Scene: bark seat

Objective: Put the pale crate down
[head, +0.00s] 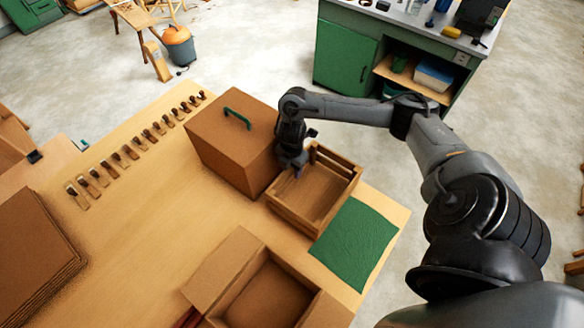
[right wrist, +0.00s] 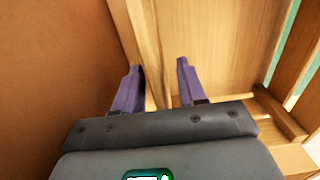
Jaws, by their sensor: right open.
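The pale crate (head: 290,217), an open slatted wooden box, sits on the wooden table between a closed brown box and a green cloth. My right gripper (head: 298,170) is at the crate's far left side, beside the brown box. In the right wrist view the two purple fingers (right wrist: 158,88) are apart, with a strip of the crate's wall edge showing between them. The crate's pale boards (right wrist: 215,45) fill the middle and right of that view. Whether the fingers touch the wall cannot be told. My left gripper is not in view.
The brown box with a green handle (head: 225,150) stands close against the crate's left; its side (right wrist: 50,70) fills the left of the wrist view. The green cloth (head: 355,240) lies to the right. An open cardboard box (head: 215,275) is in front. Several chisels (head: 120,155) lie farther left.

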